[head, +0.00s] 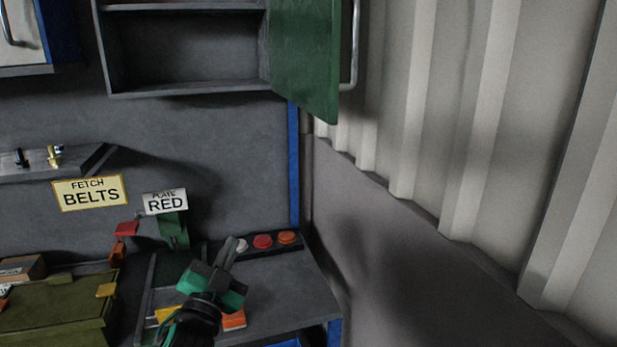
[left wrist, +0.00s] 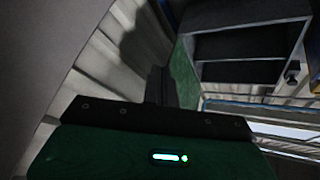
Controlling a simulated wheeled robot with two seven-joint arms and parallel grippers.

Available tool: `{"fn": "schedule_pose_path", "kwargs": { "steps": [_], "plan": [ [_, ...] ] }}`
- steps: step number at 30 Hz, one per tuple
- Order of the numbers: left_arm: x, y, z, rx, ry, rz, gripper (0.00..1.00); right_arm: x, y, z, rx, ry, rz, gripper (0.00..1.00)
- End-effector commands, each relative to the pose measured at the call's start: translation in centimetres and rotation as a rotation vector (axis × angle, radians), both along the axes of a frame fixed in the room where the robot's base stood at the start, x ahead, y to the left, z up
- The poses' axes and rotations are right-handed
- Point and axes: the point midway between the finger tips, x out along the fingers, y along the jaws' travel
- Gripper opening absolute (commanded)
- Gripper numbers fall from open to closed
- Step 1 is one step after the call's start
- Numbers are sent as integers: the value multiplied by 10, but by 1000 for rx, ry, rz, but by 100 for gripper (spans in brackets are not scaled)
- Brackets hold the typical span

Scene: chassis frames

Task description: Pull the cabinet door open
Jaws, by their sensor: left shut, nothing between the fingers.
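The grey cabinet (head: 185,93) hangs on the wall at the top of the head view, with its shelf and empty lower compartment exposed. Its green door (head: 308,55) stands swung out at the right side, with a metal bar handle (head: 354,45) on its far face. My left gripper (head: 229,247) is low over the bench, well below the door and apart from it, shut and empty. In the left wrist view, the fingers (left wrist: 158,86) point toward the green door (left wrist: 183,78) and the open cabinet (left wrist: 245,20). My right gripper is in neither view.
The bench (head: 285,285) carries a strip of round red and orange buttons (head: 263,241). An olive box (head: 55,310) sits at lower left. Signs read "FETCH BELTS" (head: 90,193) and "PLATE RED" (head: 165,203). A corrugated wall (head: 450,110) bounds the right.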

Motion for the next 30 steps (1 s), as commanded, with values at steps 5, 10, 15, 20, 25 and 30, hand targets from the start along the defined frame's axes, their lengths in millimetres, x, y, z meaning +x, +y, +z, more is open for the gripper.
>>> {"fn": "schedule_pose_path", "kwargs": {
  "steps": [5, 10, 15, 20, 25, 30],
  "plan": [
    [6, -37, 95, 161, -346, -103, 0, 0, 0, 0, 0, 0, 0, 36],
    [-5, -73, 165, 339, -645, -203, 0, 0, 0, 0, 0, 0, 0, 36],
    [-26, -108, 216, 548, -922, -307, 0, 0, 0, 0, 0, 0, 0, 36],
    [-45, -134, 247, 763, -1142, -402, 0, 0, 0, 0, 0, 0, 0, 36],
    [-57, -149, 264, 981, -1309, -489, 0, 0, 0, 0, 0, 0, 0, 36],
    [-64, -153, 277, 1218, -1436, -575, 0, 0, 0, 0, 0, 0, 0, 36]
  ]
}}
